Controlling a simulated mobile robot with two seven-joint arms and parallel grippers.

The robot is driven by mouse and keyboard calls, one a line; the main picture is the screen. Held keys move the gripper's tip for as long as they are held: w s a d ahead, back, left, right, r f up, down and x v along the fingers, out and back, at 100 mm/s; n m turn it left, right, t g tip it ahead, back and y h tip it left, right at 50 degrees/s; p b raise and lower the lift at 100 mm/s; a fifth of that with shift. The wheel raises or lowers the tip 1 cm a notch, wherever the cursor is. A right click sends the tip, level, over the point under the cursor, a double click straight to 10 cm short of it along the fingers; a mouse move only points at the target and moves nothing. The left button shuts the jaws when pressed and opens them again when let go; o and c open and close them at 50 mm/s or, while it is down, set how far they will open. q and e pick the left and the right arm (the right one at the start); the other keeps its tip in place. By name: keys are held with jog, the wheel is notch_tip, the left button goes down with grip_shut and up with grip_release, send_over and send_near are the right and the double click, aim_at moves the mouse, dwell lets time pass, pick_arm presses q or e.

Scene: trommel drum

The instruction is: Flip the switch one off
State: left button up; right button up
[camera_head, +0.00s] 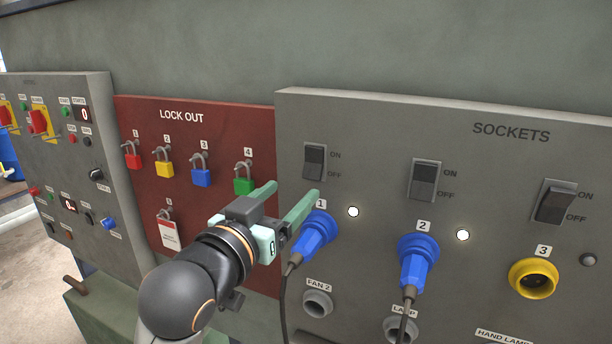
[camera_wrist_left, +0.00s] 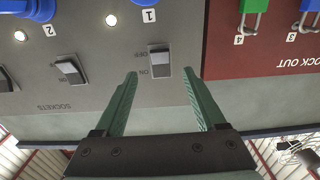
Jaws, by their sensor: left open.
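Switch one (camera_head: 315,161) is a dark rocker on the grey sockets panel, above the blue plug at socket 1, with ON marked at its top and OFF at its bottom. The round lamp (camera_head: 353,211) beside that plug glows white. My left gripper (camera_head: 292,192) is open and empty, below and left of the switch in the head view. In the left wrist view, which is upside down, switch one (camera_wrist_left: 160,62) appears between the two green fingers (camera_wrist_left: 160,74). I cannot tell whether a finger touches the panel. My right gripper is not in view.
Blue plugs fill socket 1 (camera_head: 316,232) and socket 2 (camera_head: 417,260), with cables hanging down. Switch two (camera_head: 424,180) and switch three (camera_head: 554,202) lie to the right. The red lock-out board (camera_head: 222,130) with several padlocks lies left, its green padlock (camera_head: 244,185) near my gripper.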

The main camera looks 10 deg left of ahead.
aim_at(312, 173)
pick_arm(q)
jog(key=p+x, duration=0.1)
jog(key=x, duration=0.6)
jog(key=shift+w, duration=0.1)
jog(key=shift+f, duration=0.1)
grip_shut()
dwell(0.4)
